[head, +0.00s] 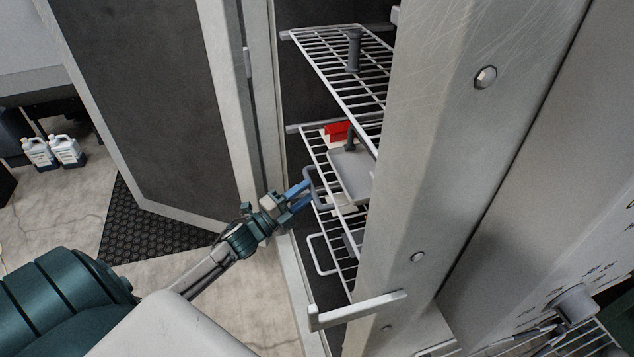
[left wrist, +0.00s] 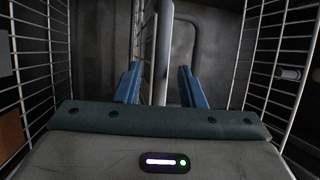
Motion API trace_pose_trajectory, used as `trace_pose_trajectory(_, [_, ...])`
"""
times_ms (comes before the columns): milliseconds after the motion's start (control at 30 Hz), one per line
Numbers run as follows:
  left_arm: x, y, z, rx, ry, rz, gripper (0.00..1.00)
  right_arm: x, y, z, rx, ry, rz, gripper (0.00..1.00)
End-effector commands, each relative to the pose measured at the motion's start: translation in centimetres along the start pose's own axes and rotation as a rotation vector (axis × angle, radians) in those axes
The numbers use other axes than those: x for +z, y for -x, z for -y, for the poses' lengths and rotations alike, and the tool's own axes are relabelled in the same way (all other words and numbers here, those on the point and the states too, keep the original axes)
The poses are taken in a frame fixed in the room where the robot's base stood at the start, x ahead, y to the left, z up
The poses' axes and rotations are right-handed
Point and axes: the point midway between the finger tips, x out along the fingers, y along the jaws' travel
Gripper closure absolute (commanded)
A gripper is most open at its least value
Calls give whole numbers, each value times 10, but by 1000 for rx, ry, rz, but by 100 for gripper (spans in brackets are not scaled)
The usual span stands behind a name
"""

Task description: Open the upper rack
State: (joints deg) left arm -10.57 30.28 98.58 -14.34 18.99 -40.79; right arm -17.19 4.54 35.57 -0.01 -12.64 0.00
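The wire racks stand inside a tall grey cabinet. The top wire rack (head: 325,50) carries a dark upright peg-like item. A wire rack below it (head: 318,145) holds a red piece and a grey tray. A grey loop handle (head: 313,172) sticks out at the racks' front edge. My left gripper (head: 304,194) is at this handle with its blue fingers apart. In the left wrist view a grey upright bar (left wrist: 163,50) stands between the open fingers, with a gap on each side. Which rack the handle belongs to is unclear. My right gripper is not in view.
An open cabinet door (head: 150,90) stands at the left. A thick grey post (head: 450,130) hides the racks' right side. A lower loop handle (head: 318,262) and a bar handle (head: 355,311) are nearby. White jugs (head: 66,150) stand on the floor.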

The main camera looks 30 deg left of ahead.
Motion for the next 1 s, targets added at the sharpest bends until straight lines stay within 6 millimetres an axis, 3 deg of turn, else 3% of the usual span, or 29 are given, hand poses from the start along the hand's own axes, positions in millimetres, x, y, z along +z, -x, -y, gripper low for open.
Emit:
trace_pose_trajectory(300, [0, -41, 3, -2, 2, 2, 64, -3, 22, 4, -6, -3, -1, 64])
trace_pose_trajectory(733, [0, -49, 0, 1, 2, 1, 64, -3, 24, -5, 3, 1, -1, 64])
trace_pose_trajectory(933, [0, -49, 0, 0, 2, 0, 100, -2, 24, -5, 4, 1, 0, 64])
trace_pose_trajectory(1000, [0, -49, 1, 0, 2, 0, 100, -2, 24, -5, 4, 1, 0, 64])
